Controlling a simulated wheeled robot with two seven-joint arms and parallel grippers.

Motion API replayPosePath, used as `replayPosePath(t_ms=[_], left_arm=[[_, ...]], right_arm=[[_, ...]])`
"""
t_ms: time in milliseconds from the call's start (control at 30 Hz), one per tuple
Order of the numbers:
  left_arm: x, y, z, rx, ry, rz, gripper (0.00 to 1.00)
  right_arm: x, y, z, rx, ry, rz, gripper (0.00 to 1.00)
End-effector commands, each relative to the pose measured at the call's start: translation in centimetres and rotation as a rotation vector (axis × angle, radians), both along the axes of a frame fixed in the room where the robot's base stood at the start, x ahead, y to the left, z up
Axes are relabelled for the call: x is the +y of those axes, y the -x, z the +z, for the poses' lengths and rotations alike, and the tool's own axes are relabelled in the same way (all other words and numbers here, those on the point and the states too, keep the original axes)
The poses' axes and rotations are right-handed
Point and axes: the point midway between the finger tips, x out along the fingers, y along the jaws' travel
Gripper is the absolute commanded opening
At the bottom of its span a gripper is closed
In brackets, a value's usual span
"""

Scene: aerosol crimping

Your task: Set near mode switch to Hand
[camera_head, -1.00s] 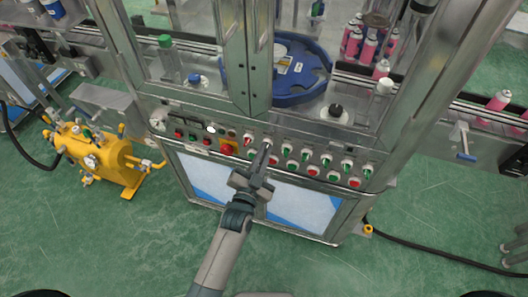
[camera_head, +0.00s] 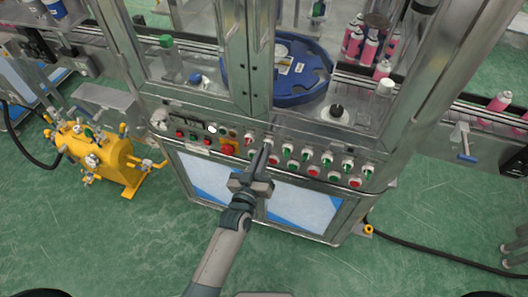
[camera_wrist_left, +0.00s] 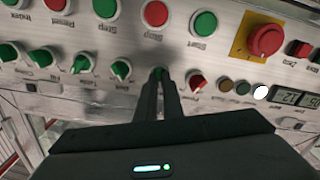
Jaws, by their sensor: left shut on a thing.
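The control panel (camera_head: 300,160) runs along the front of the machine, with a row of rotary switches. My left gripper (camera_head: 265,147) reaches up to the upper row, just right of a red knob (camera_head: 248,140). In the left wrist view, which shows the panel upside down, the left gripper (camera_wrist_left: 162,78) is shut on a green switch knob (camera_wrist_left: 159,72). Its fingers hide most of that knob and its label, so its setting cannot be read. The red knob (camera_wrist_left: 196,81) and a green knob (camera_wrist_left: 121,70) flank it. My right gripper is not in view.
A red emergency stop button (camera_wrist_left: 265,40) on a yellow plate and several push buttons, such as the green Start button (camera_wrist_left: 203,23), lie close by. A yellow pump unit (camera_head: 100,160) stands at left. The floor in front is clear.

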Motion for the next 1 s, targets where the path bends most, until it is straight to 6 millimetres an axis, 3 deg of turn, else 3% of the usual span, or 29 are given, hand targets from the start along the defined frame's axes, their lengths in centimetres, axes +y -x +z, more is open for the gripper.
replayPosePath(t_ms=[333, 867, 900, 933, 1000], left_arm=[[0.07, 0.00, -0.09, 0.058, 0.175, 0.000, 0.00], [0.08, -0.01, -0.08, 0.069, 0.208, 0.000, 0.00], [0.09, 0.00, -0.08, 0.069, 0.208, 0.000, 0.14], [0.08, 0.00, -0.08, 0.069, 0.208, 0.000, 0.21], [0.09, -0.01, -0.07, 0.068, 0.207, 0.000, 0.26]], right_arm=[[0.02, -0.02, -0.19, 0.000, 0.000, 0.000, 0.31], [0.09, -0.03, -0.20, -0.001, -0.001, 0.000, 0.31], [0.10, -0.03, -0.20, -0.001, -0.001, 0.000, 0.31], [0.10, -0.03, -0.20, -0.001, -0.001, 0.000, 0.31], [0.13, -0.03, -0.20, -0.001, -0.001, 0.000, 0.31]])
